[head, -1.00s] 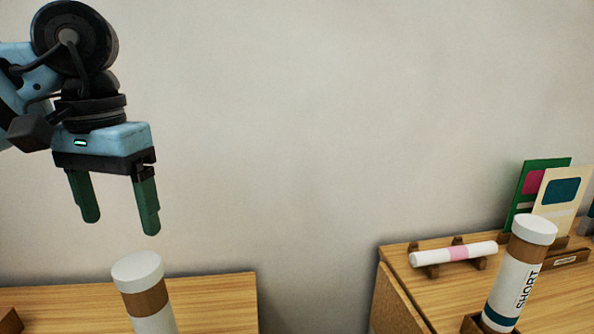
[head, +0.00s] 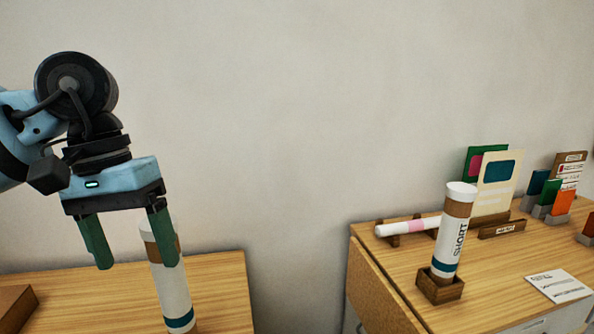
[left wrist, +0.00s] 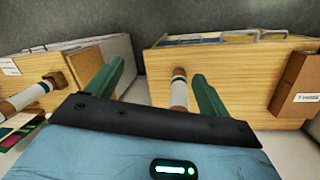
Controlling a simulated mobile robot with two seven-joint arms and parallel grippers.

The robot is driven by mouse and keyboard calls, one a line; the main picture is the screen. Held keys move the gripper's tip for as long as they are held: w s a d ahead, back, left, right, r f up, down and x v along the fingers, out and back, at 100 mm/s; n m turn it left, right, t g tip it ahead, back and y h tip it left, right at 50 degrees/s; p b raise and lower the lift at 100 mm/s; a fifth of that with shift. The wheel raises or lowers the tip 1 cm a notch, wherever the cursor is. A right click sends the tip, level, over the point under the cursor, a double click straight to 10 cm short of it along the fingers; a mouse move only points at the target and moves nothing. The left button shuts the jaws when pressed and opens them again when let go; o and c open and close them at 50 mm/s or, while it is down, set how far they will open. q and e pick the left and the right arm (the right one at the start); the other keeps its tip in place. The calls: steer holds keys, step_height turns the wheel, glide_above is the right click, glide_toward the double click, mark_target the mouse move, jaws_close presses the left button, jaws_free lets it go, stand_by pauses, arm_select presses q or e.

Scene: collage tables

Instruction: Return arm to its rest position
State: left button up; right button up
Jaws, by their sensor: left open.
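My left gripper (head: 133,240) is open and empty, with its two green fingers pointing down and spread apart. In the head view its right finger overlaps the top of a white and brown tube (head: 171,285) that stands upright on the left table. I cannot tell the gap in depth between finger and tube. In the left wrist view the open fingers (left wrist: 160,90) flank a view of a tube (left wrist: 179,92), with nothing held between them. My right gripper is not in view.
The left table (head: 225,290) carries a brown box (head: 15,305). The right table (head: 400,265) bears a tube marked SHORT (head: 456,230) in a wooden holder (head: 440,287), a lying white and pink roll (head: 408,227), cards (head: 497,180) and a paper (head: 559,286). A gap separates the tables.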

arm_select(q)
steer(key=s+d+f+n+h, duration=0.1)
steer(key=d+f+n+h, duration=0.5)
steer(key=d+n+h, duration=0.5)
steer(key=s+d+f+n+h, duration=0.1)
steer(key=d+f+n+h, duration=0.4)
steer(key=d+n+h, duration=0.55)
steer(key=w+a+f+n+t+y, duration=0.1)
steer(key=a+f+n+t+y, duration=0.45)
steer(key=n, duration=0.65)
steer(key=a+f+n+t+y, duration=0.2)
steer(key=f+n+t+y, duration=0.1)
steer(key=f+n+t, duration=0.65)
steer(key=w+a+f+n+t+y, duration=0.1)
steer(key=a+f+n+t+y, duration=0.4)
steer(key=n, duration=0.9)
steer(key=s+a+f+n+g+y, duration=0.4)
steer(key=s+f+n, duration=0.3)
steer(key=s+f, duration=0.4)
steer(key=s+a+f+n+g+y, duration=0.3)
steer(key=s+a+f+n+g, duration=0.2)
steer(key=s+f, duration=0.7)
steer(key=shift+f+n+g+y+p, duration=0.4)
steer(key=shift+n+g+p, duration=0.1)
steer(key=shift+n, duration=0.6)
